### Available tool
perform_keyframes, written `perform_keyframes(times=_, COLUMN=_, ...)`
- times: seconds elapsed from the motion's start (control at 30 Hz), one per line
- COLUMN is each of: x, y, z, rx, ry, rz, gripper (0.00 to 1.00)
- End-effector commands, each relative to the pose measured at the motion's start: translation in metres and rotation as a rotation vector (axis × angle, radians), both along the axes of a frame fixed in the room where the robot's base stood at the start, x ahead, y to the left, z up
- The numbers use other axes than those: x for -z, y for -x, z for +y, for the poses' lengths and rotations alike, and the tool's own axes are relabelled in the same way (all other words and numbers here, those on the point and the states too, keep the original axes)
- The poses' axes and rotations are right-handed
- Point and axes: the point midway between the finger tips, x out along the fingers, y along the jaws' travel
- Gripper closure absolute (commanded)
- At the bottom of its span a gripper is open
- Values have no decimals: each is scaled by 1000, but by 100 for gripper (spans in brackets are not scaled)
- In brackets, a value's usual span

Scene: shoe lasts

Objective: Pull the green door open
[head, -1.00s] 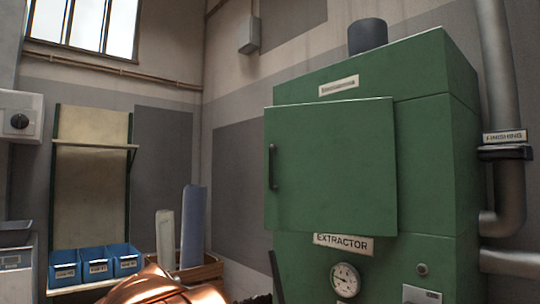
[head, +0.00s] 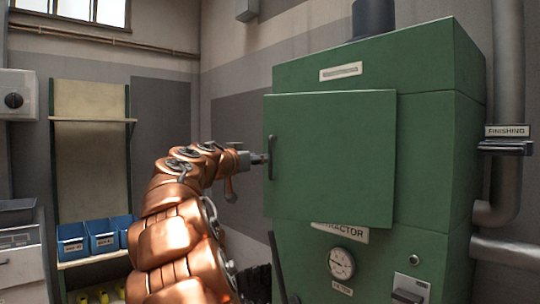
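The green door (head: 335,160) is a flat panel on the front of the green extractor cabinet (head: 440,150) in the head view. Its dark vertical handle (head: 271,158) is near the door's left edge. The door stands proud of the cabinet front; I cannot tell whether it is slightly ajar. My gripper (head: 262,158) is at the handle's left side, about halfway up it, at the end of my copper arm. The fingers are small and partly merge with the handle, so whether they are around it or only beside it is unclear.
Below the door are a round gauge (head: 341,262) and a partly covered label (head: 340,233). Grey pipes (head: 510,180) run at the right. Shelving with blue bins (head: 103,236) stands at the left. The space left of the door looks free apart from my arm.

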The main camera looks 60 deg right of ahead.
Motion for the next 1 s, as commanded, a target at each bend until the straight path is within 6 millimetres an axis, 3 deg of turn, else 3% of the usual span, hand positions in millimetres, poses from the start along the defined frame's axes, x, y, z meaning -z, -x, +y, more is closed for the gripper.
perform_keyframes(times=0.6, x=0, y=-2, z=-70, rx=4, ry=-5, rz=2, gripper=61)
perform_keyframes(times=0.93, x=2, y=-2, z=-74, rx=2, ry=-4, rz=2, gripper=61)
perform_keyframes(times=1.0, x=2, y=-3, z=-74, rx=2, ry=-4, rz=2, gripper=67)
